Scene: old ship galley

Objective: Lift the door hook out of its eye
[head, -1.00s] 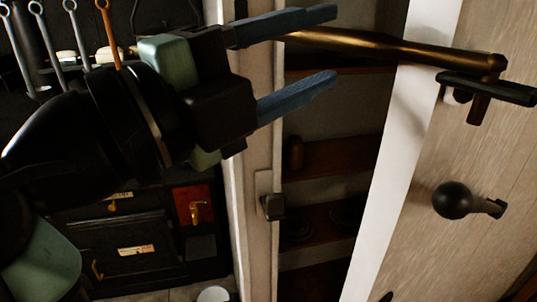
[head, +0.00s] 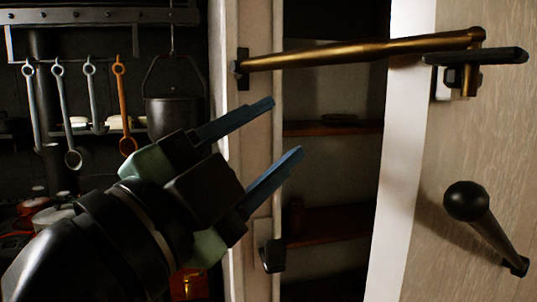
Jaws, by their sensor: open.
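The door hook (head: 360,52) is a long brass bar spanning the gap between the frame and the pale door. Its left end meets a dark bracket (head: 242,68) on the white frame. Its right end bends down at a dark eye fitting (head: 464,76) on the door, and its bent tip shows there. My gripper (head: 287,128) is open and empty, its two blue fingers pointing up and right. In the picture it lies below the left part of the hook, apart from it. The depth between them is hard to tell.
The pale door (head: 420,190) stands ajar at right, with a black ball-ended handle (head: 466,201) below the eye. A dark catch (head: 272,256) sits on the frame. Shelves (head: 335,228) show through the gap. Ladles (head: 123,105) and a pot (head: 172,110) hang at left.

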